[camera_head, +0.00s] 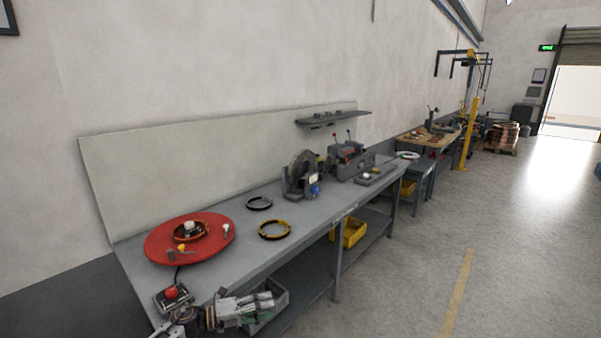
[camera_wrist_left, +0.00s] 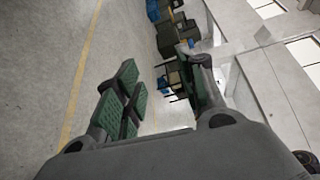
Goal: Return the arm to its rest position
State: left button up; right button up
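My left gripper (camera_head: 268,302) is at the bottom of the head view, in front of the grey workbench's near edge. Its forearm comes in from the lower left. In the left wrist view the fingers (camera_wrist_left: 160,88) with green pads stand apart, with nothing held between them. The view past them shows the floor and distant furniture. My right arm and gripper are not in view.
The grey workbench (camera_head: 235,251) carries a red round plate (camera_head: 160,250), a control box with a red button (camera_head: 172,296), a black ring (camera_head: 259,203), a yellow ring (camera_head: 275,229) and machines. A yellow bin (camera_head: 350,232) sits below. Floor at right is clear.

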pick_arm(q)
jog(key=s+a+f+n+t+y, duration=0.1)
jog(key=a+f+n+t+y, duration=0.25)
jog(key=f+n, duration=0.5)
jog(key=a+f+n+t+y, duration=0.35)
jog(key=a+f+n, duration=0.2)
jog(key=f, duration=0.65)
jog(key=s+a+f+n+g+y, duration=0.1)
jog(key=s+a+f+n+y, duration=0.25)
jog(key=s+f, duration=0.4)
jog(key=s+a+f+n+g+y, duration=0.15)
jog(key=s+f+n, duration=0.25)
jog(key=f, duration=0.6)
jog(key=s+a+f+n+g+y, duration=0.25)
jog(key=s+f, duration=0.45)
jog(key=s, duration=0.4)
jog(key=s+a+f+n+g+y, duration=0.1)
jog(key=s+f+n+g, duration=0.15)
jog(key=s+f, duration=0.6)
jog(key=s+d+f+n+g, duration=0.1)
jog(key=s+f+n+g, duration=0.1)
jog(key=s, duration=0.9)
jog(key=s+d+f+n+g, duration=0.1)
jog(key=s+n+g, duration=0.1)
jog(key=s, duration=1)
jog(key=shift+s+f, duration=0.2)
jog(key=shift+f, duration=0.2)
jog(key=shift+d+y, duration=0.1)
jog(key=shift+y, duration=0.15)
